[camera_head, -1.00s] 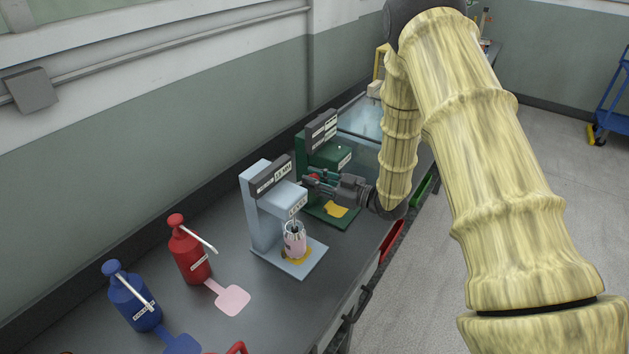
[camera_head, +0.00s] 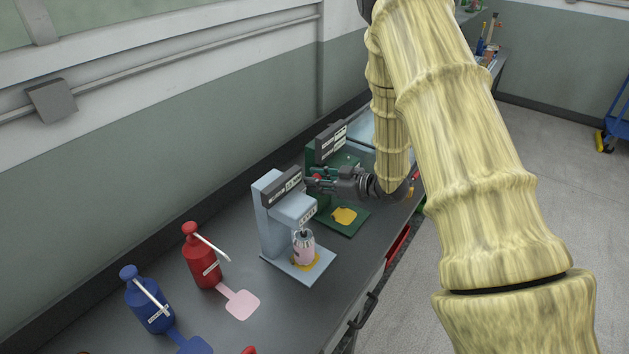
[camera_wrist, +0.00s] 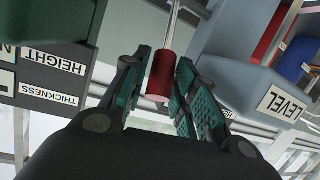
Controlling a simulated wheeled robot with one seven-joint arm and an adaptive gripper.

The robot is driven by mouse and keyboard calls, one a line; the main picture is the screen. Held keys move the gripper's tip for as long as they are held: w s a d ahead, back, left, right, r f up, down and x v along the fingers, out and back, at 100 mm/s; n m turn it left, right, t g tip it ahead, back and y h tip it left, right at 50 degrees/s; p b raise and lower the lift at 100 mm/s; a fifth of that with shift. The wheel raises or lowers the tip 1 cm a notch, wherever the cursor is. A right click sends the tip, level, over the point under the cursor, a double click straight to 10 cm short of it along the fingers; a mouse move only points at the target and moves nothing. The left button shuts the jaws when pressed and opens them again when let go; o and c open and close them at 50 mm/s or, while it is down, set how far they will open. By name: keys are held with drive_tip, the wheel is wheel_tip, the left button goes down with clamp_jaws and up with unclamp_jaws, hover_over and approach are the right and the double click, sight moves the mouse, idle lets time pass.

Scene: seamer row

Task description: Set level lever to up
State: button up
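My gripper (camera_head: 313,182) is beside the upper part of the light blue machine (camera_head: 270,222), in front of the green machine (camera_head: 322,158). In the wrist view its teal-padded fingers (camera_wrist: 158,72) are closed in around a red cylindrical knob (camera_wrist: 161,76) on a thin metal rod (camera_wrist: 171,28). The word LEVEL is on a label (camera_wrist: 281,104) on the light blue machine, right of the knob in that view. The fingers hide most of the lever in the head view. Where its rod is fixed cannot be made out.
A pink-and-silver container (camera_head: 303,248) stands on the light blue machine's base. Red (camera_head: 203,262) and blue (camera_head: 148,305) lever devices stand at the left. HEIGHT and THICKNESS labels (camera_wrist: 52,64) are beside the gripper in the wrist view. Bench (camera_head: 345,262) in front is clear.

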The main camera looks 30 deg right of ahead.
drive_tip(key=shift+o, duration=0.8)
drive_tip(key=v, duration=1.2)
